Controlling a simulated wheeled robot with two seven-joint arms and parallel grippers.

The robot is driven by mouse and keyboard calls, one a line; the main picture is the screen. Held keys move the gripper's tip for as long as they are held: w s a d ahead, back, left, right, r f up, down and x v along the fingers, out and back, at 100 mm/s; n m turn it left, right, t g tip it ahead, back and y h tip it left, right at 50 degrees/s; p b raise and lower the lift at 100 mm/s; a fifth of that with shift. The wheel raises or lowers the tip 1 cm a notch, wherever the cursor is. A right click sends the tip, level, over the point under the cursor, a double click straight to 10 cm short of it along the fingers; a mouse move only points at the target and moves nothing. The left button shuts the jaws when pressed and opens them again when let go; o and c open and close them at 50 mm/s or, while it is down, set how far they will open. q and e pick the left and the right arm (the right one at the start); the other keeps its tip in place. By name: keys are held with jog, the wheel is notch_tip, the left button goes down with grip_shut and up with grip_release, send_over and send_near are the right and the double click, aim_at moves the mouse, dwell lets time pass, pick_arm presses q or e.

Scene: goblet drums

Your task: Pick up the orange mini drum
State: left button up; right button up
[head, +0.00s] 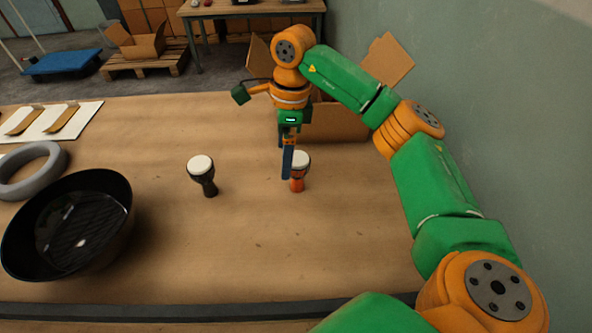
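The orange mini drum (298,184) stands upright on the wooden table, with a white head and an orange base. My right gripper (287,164) points down at it, and a blue finger covers the drum's left side. The other finger is mostly hidden, so I cannot tell whether the gripper is open or shut, or whether it touches the drum. A second, dark brown mini drum (208,187) with a white head stands upright to the left. My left gripper is out of view.
A large black bowl (98,222) and a grey ring (38,187) are at the table's left, near a white board (88,112) with brown pieces. An open cardboard box (345,122) is behind my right gripper. The table's front middle is clear.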

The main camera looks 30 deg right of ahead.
aim_at(299, 159)
jog(key=d, duration=0.1)
jog(key=d+h, duration=0.1)
jog(key=s+d, duration=0.1)
jog(key=shift+d+r+m+g, duration=0.2)
jog(key=shift+d+m+g, duration=0.05)
jog(key=shift+m+g, duration=0.05)
jog(key=shift+s+a+f, duration=0.4)
jog(key=shift+a+f, duration=0.1)
jog(key=shift+f, duration=0.3)
jog(key=f, duration=0.5)
jog(key=shift+w+f, duration=0.2)
jog(key=shift+w, duration=0.05)
jog(key=shift+a+r, duration=0.1)
jog(key=c, duration=1.4)
